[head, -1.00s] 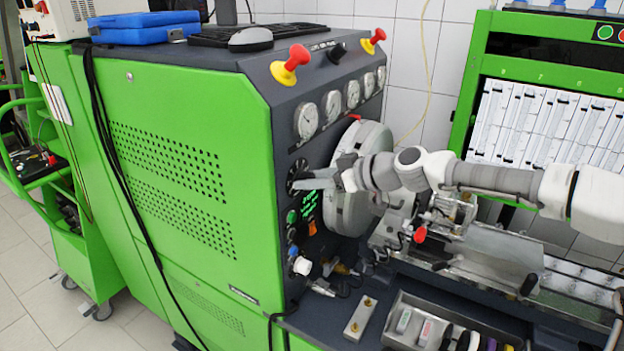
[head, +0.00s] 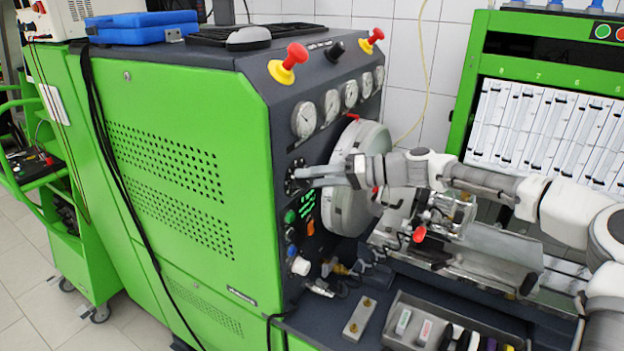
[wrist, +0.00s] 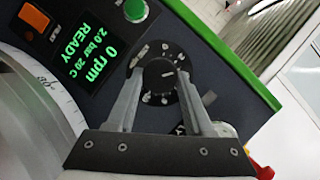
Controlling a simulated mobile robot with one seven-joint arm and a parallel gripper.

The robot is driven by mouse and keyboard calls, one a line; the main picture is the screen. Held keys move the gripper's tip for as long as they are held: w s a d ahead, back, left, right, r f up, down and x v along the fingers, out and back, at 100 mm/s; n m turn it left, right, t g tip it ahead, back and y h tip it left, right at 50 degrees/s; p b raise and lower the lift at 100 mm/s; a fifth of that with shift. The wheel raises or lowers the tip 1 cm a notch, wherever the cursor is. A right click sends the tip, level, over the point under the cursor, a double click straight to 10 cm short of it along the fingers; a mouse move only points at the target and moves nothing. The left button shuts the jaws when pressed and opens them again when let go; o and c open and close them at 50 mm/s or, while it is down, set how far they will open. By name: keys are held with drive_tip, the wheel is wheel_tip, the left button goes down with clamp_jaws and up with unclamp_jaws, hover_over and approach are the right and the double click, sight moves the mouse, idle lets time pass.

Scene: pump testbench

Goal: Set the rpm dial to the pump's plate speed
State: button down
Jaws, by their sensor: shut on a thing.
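The rpm dial is a black round dial with pale marks around its rim, on the dark front panel; the wrist view shows it (wrist: 161,66) between my fingers, and the head view shows its edge (head: 290,186). My gripper (wrist: 161,80) is shut on the dial's knob, one finger on each side; in the head view it (head: 299,173) reaches the panel from the right. The green display (wrist: 88,52) reads 0 rpm, 2.0 bar, 20 C and READY. A pump-like metal unit (head: 446,214) sits on the bench at the right; no plate text is readable.
A large grey disc (head: 345,210) stands close beside my wrist. Several gauges (head: 304,119) and two red knobs (head: 297,54) are above the dial. A green button (wrist: 136,10) and an orange switch (wrist: 33,17) are near the display. A tray of tools (head: 392,337) lies below.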

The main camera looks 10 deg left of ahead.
drive_tip(key=shift+w+f+m+g+y, duration=0.15)
drive_tip(key=shift+m+g+y, duration=0.3)
drive_tip(key=shift+m, duration=0.65)
drive_tip(key=shift+c, duration=1.4)
unclamp_jaws()
drive_tip(key=shift+d, duration=0.15)
drive_tip(key=d+r+b, duration=0.2)
drive_tip(key=d, duration=1.5)
drive_tip(key=shift+w+r+b, duration=0.25)
drive_tip(key=shift+b, duration=0.05)
